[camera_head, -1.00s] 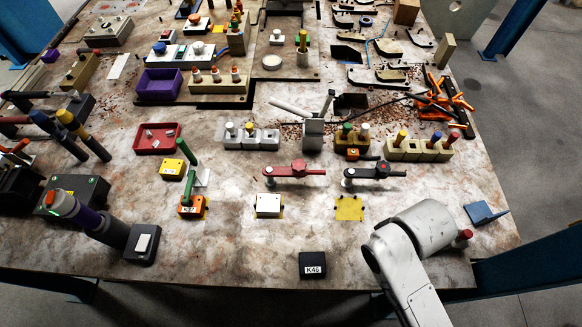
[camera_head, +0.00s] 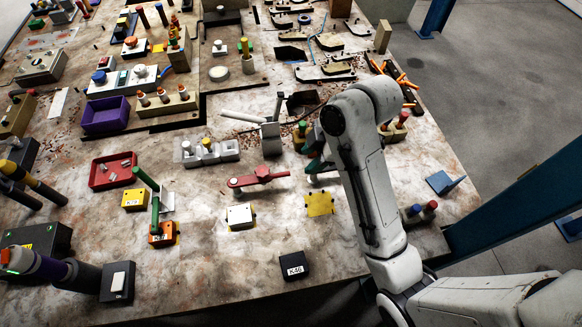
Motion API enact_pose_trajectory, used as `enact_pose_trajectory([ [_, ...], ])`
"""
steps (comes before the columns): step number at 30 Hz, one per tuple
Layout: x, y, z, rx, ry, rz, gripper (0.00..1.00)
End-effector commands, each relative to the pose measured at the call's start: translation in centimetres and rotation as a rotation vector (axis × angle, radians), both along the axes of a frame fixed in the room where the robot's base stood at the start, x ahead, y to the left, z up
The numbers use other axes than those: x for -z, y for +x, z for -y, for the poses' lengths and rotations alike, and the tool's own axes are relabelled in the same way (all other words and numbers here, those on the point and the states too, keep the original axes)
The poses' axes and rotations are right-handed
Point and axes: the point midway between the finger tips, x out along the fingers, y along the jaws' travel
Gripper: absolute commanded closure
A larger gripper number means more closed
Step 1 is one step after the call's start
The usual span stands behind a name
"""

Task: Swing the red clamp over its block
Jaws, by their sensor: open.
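The red clamp (camera_head: 262,177) stands near the middle of the table, its red arm lying roughly level and pointing sideways. Its tip is over bare table, behind the white block with yellow edges (camera_head: 240,215), not over it. A yellow plate (camera_head: 319,205) lies to the right of that block. The black clamp (camera_head: 318,181) behind the plate is mostly covered by my arm. My gripper (camera_head: 316,152) seems to be the dark greenish shape beside my arm, right of the red clamp and apart from it. It is open; its fingertips are hard to make out.
A grey clamp (camera_head: 270,137) with raised levers stands behind the red one. A green-handled clamp (camera_head: 155,210) stands to the left, over an orange block (camera_head: 162,235). A black K46 box (camera_head: 293,266) sits near the front edge. Bare table surrounds the white block.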

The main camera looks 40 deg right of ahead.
Motion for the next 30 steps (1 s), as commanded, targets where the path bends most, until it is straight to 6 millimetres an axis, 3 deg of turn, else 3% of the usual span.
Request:
enact_pose_trajectory([
  [5, -0.9, 0.9, 0.4, -0.074, -0.018, 0.033, 0.60],
  [20, 1.6, 1.7, -0.4, -0.076, -0.017, 0.031, 0.60],
  [30, 6.9, 3.7, -1.7, -0.073, -0.016, 0.027, 0.60],
])
